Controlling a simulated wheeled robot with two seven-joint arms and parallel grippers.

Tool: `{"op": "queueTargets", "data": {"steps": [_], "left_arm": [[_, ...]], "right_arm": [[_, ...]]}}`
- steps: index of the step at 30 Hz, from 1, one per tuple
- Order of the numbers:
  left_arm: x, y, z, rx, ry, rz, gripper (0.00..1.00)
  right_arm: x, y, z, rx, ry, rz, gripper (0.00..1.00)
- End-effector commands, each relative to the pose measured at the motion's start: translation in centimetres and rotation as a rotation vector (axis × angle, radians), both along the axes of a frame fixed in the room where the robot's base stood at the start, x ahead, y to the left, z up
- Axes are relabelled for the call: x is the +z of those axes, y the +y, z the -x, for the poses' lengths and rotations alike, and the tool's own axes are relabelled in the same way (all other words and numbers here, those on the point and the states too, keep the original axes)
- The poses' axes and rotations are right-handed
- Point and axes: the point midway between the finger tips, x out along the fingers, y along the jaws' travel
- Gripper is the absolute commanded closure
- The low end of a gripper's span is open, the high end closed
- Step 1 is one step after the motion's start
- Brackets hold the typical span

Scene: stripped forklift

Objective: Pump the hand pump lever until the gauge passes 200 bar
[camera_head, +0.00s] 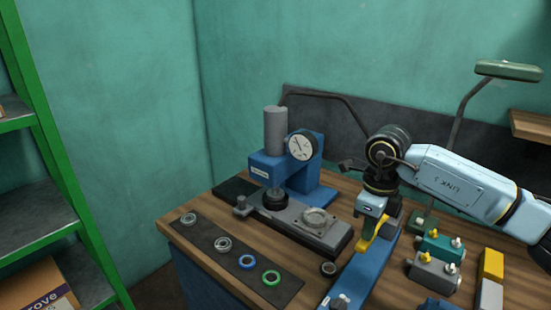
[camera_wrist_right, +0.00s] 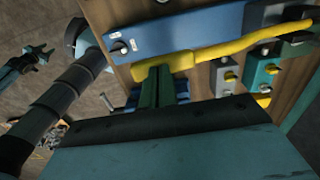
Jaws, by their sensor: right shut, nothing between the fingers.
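The hand pump is a long blue body (camera_head: 352,280) at the front of the bench; it also shows in the wrist view (camera_wrist_right: 190,35). Its yellow lever (camera_wrist_right: 230,48) runs along the body, with a wider grip end (camera_wrist_right: 152,66); part of the lever shows in the head view (camera_head: 379,229). My right gripper (camera_head: 372,212) is shut and empty, close above the lever. In the wrist view its fingers (camera_wrist_right: 158,78) reach the grip end; I cannot tell whether they touch it. The round gauge (camera_head: 302,146) is on the blue press; its reading is too small to tell. My left gripper is not in view.
The blue press (camera_head: 316,181) and its grey base (camera_head: 338,233) stand left of my right gripper. Several rings lie on a dark mat (camera_head: 210,240). Valve blocks (camera_head: 434,271) and a yellow block (camera_head: 491,264) stand at the right. A green shelf (camera_head: 62,165) is at far left.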

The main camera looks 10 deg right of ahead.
Motion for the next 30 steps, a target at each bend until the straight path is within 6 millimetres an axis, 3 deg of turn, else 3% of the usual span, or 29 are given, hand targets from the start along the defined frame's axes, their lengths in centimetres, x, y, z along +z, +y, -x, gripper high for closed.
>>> {"op": "queueTargets", "data": {"steps": [1, 15, 22, 30], "left_arm": [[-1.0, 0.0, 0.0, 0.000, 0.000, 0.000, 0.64], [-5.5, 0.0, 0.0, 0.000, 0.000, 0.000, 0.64], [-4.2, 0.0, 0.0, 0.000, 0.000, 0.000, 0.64], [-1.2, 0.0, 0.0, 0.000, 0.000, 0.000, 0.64]], "right_arm": [[-1.4, 0.0, 0.1, 0.000, 0.003, 0.003, 1.00], [-7.6, 0.0, 0.2, -0.002, 0.003, 0.004, 1.00], [-6.0, 0.0, 0.1, -0.003, 0.002, 0.004, 1.00], [-1.5, -0.1, 0.0, -0.003, 0.000, 0.004, 1.00]]}}
